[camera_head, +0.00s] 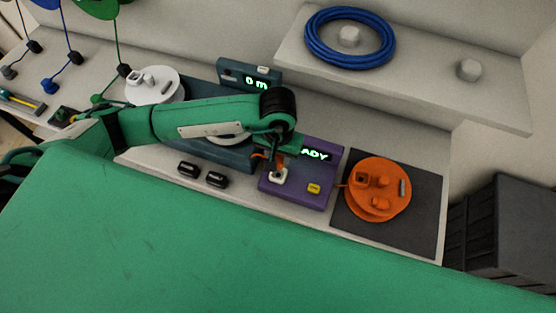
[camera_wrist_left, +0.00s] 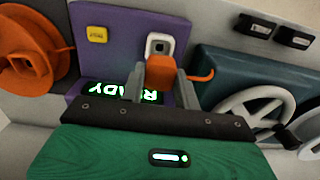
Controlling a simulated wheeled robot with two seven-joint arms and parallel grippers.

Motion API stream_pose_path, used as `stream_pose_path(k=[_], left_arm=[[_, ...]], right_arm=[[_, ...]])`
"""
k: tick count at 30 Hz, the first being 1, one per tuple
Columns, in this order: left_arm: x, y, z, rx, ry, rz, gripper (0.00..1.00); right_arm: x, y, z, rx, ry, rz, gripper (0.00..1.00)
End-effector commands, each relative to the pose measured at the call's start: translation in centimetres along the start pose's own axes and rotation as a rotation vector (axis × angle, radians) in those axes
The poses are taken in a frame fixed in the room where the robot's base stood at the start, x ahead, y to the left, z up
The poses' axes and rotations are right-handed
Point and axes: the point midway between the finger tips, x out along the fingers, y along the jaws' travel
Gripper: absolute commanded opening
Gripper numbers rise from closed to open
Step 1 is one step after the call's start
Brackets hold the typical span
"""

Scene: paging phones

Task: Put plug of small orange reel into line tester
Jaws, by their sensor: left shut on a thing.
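The purple line tester (camera_head: 300,190) has a lit display reading "READY", a yellow button and a white-rimmed socket (camera_head: 278,177); the socket also shows in the left wrist view (camera_wrist_left: 160,45). My left gripper (camera_head: 277,158) is shut on the orange plug (camera_wrist_left: 160,74), close to the socket. The socket's dark opening shows just beyond the plug in the left wrist view; contact cannot be told. The small orange reel (camera_head: 383,189) lies on a dark mat right of the tester. An orange cord piece shows beside the plug. My right gripper is not in view.
A blue-grey device (camera_head: 236,155) with a pale wheel stands left of the tester, two black blocks (camera_head: 202,175) in front. A raised shelf (camera_head: 430,85) behind holds a blue coil (camera_head: 350,38). A white reel (camera_head: 155,84) is at left; a dark crate (camera_head: 505,232) stands right.

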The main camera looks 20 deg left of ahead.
Motion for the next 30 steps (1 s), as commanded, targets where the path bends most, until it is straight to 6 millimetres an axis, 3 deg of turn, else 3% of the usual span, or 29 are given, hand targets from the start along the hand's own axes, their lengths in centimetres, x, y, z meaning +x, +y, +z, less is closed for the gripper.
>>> stream_pose_path(k=[15,29,30], left_arm=[[5.3,0.0,0.0,-0.001,-0.001,0.0,0.09],[6.0,0.0,-0.1,0.0,0.001,0.0,0.09],[6.0,0.0,-0.1,0.0,0.001,0.0,0.34]], right_arm=[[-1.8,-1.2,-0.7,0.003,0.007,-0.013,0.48],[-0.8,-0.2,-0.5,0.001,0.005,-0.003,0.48],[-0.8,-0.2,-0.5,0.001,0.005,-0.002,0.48]])
